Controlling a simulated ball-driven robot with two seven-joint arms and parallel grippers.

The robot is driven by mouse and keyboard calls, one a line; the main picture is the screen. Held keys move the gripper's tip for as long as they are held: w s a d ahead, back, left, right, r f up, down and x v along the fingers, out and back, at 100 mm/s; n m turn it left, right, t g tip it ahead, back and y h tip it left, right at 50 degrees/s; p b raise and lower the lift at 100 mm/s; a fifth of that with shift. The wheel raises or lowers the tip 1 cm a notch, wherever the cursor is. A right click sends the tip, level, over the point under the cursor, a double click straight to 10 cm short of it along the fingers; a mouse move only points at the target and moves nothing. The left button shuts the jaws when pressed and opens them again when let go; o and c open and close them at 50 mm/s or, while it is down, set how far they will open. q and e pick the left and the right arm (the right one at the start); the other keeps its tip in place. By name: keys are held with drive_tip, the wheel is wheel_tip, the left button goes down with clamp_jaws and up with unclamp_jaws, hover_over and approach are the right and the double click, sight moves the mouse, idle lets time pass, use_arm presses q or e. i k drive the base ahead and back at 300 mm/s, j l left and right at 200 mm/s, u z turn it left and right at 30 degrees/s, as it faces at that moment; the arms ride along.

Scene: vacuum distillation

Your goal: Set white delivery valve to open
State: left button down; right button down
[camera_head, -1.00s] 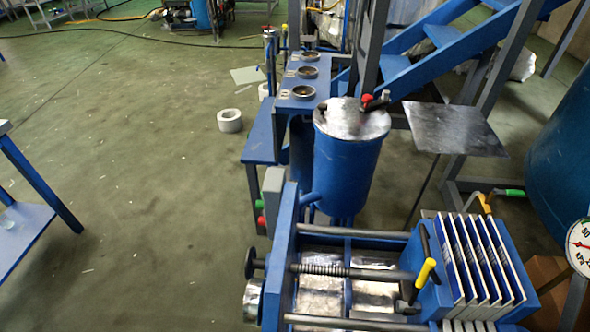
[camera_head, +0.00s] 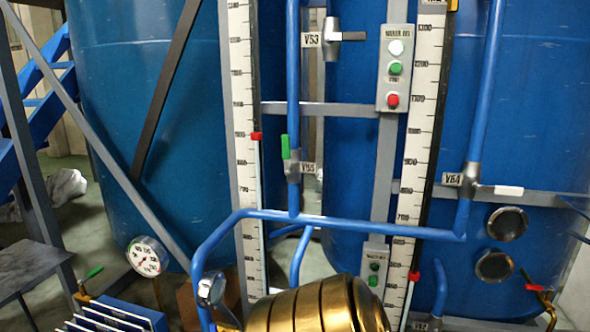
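A valve with a white handle (camera_head: 508,190) sits on the blue vertical pipe at the right, beside a label that seems to read VB4 (camera_head: 452,179). Its grey metal body (camera_head: 470,180) is on the pipe, and the handle points right, roughly across the pipe. No other white valve handle is clear in view. Neither of my grippers is in view.
Big blue tanks (camera_head: 150,110) fill the back. A button panel (camera_head: 395,68) hangs between scales. A brass ribbed cylinder (camera_head: 318,308) and a gauge (camera_head: 147,257) are low in front.

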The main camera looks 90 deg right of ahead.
sight(497, 189)
drive_tip(key=k+j+z, duration=0.1)
drive_tip(key=z, duration=3.75)
